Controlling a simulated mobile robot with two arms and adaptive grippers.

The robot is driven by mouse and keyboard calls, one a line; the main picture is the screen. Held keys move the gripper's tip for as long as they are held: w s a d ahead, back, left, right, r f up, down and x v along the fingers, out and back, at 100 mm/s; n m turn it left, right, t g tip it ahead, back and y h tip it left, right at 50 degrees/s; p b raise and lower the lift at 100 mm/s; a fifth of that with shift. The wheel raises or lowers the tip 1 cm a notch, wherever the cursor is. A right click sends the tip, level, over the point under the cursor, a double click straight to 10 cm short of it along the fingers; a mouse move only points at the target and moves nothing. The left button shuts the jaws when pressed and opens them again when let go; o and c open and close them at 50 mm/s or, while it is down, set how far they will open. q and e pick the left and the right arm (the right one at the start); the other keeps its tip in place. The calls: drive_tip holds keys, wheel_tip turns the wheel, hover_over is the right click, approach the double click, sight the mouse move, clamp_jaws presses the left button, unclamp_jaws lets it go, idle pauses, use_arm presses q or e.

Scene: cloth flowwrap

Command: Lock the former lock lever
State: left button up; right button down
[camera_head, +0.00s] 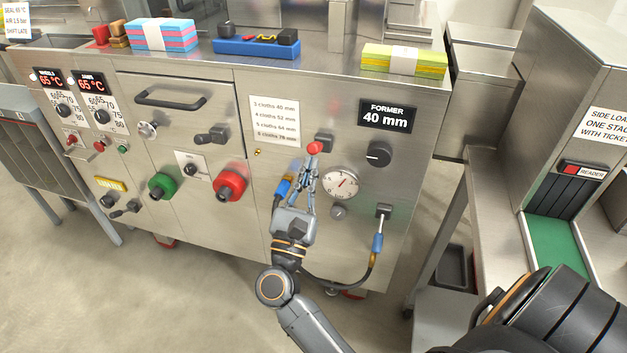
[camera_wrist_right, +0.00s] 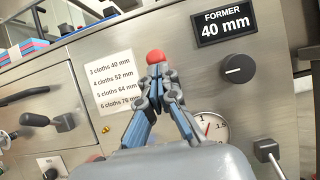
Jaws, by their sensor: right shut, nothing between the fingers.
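The lever with the red ball knob (camera_head: 314,148) is on the machine's front panel, below and left of the FORMER 40 mm display (camera_head: 387,115). A dark mount shows just behind the ball. My right gripper (camera_head: 313,158) is shut and empty, its fingertips pointing up at the ball from just below. In the right wrist view the red ball (camera_wrist_right: 155,57) shows directly beyond the closed fingertips (camera_wrist_right: 157,72). The fingers hide the rest of the lever, and I cannot tell whether they touch the ball. My left gripper is not in view.
A black knob (camera_head: 378,154) and a round gauge (camera_head: 341,182) are right of the gripper. A hose with a blue sleeve (camera_head: 377,243) hangs below. A red knob (camera_head: 230,186) is to the left. Cloth stacks (camera_head: 404,60) lie on the top.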

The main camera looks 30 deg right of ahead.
drive_tip(key=v, duration=1.1)
drive_tip(key=shift+f, duration=0.35)
